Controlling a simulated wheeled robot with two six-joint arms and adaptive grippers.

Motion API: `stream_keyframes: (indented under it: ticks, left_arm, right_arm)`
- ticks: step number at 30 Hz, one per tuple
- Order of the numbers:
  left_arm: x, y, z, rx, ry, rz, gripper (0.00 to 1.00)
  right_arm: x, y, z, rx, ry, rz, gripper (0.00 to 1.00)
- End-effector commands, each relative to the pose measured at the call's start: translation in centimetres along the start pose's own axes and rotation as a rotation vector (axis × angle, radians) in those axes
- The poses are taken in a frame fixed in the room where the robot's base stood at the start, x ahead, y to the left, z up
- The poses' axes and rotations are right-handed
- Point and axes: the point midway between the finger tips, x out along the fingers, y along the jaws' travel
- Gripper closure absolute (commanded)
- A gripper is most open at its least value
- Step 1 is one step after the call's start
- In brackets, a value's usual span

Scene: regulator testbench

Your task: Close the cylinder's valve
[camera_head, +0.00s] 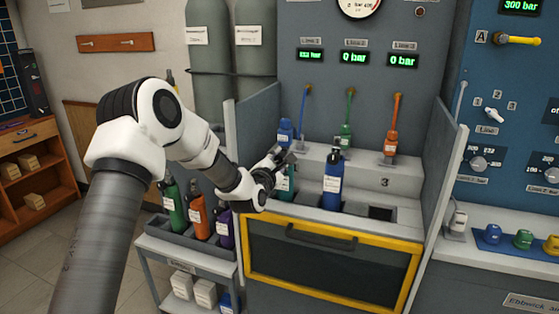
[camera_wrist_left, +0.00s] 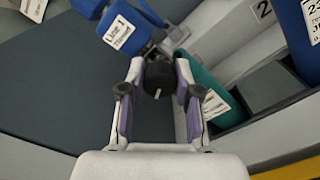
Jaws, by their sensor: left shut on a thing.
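A teal cylinder (camera_head: 286,184) stands in the leftmost slot of the bench, partly hidden by my left gripper (camera_head: 274,163). In the left wrist view the teal cylinder (camera_wrist_left: 198,72) is behind the right finger, with a white label. A black valve knob (camera_wrist_left: 159,77) with a pale mark sits between the fingers of my left gripper (camera_wrist_left: 158,88). The fingers are shut on this knob from both sides. A blue Line 1 connector (camera_wrist_left: 122,28) is just beyond the knob. My right gripper is in neither view.
A blue cylinder (camera_head: 333,186) stands in the middle slot; slot 3 (camera_head: 381,213) is empty. Blue, green (camera_head: 346,134) and orange (camera_head: 390,143) line connectors hang behind. Grey side walls (camera_head: 445,190) flank the bench. A cart (camera_head: 190,255) at left holds green, orange and purple cylinders.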

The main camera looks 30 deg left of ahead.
Motion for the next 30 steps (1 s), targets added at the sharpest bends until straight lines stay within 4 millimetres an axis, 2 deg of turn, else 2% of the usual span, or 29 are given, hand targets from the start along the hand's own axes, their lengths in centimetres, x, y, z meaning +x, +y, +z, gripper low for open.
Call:
stream_keyframes:
  ticks: [11, 30]
  left_arm:
    - [0.0, -0.1, -0.1, 0.222, 0.001, -0.001, 1.00]
    - [0.0, 0.0, 0.0, 0.825, 0.001, -0.001, 1.00]
  right_arm:
    - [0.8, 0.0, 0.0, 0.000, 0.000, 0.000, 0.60]
    - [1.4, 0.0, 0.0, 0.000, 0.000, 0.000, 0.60]
